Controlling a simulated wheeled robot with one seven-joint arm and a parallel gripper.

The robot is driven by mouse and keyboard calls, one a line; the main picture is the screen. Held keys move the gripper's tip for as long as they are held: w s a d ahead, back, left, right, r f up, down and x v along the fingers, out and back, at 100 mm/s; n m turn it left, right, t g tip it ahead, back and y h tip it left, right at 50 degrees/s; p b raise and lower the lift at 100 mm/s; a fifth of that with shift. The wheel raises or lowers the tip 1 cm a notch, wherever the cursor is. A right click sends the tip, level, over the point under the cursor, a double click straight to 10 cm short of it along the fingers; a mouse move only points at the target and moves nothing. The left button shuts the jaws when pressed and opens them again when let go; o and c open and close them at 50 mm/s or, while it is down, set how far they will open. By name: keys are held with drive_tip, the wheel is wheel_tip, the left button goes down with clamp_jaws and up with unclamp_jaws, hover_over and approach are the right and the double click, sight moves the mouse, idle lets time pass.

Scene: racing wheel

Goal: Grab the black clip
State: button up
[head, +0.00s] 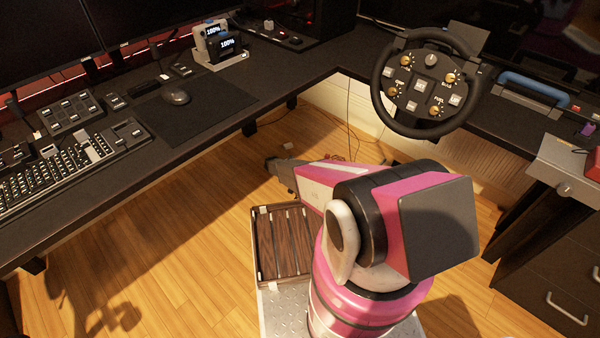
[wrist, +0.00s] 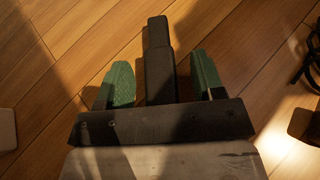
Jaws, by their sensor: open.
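I cannot pick out the black clip for certain in either view. Small dark items stand on the left desk, among them an upright one (head: 155,53) behind the mouse pad, too small to identify. My gripper (head: 268,163) is over the floor, in the gap between the left desk and the steering wheel. In the wrist view my gripper (wrist: 164,82) is open, with its two green fingers apart. A dark stepped bar (wrist: 158,60) shows between the fingers; I cannot tell whether it is part of the gripper. Wooden floor lies beyond the fingers.
The left desk (head: 215,128) holds a keyboard (head: 62,165), a mouse (head: 176,96) and a white stand with displays (head: 218,48). A black steering wheel (head: 425,85) stands at the right. A drawer cabinet (head: 545,260) is at the far right. Black cable (wrist: 312,60) lies on the floor.

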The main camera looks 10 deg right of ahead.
drive_tip(key=c, duration=1)
drive_tip(key=shift+r, duration=0.1)
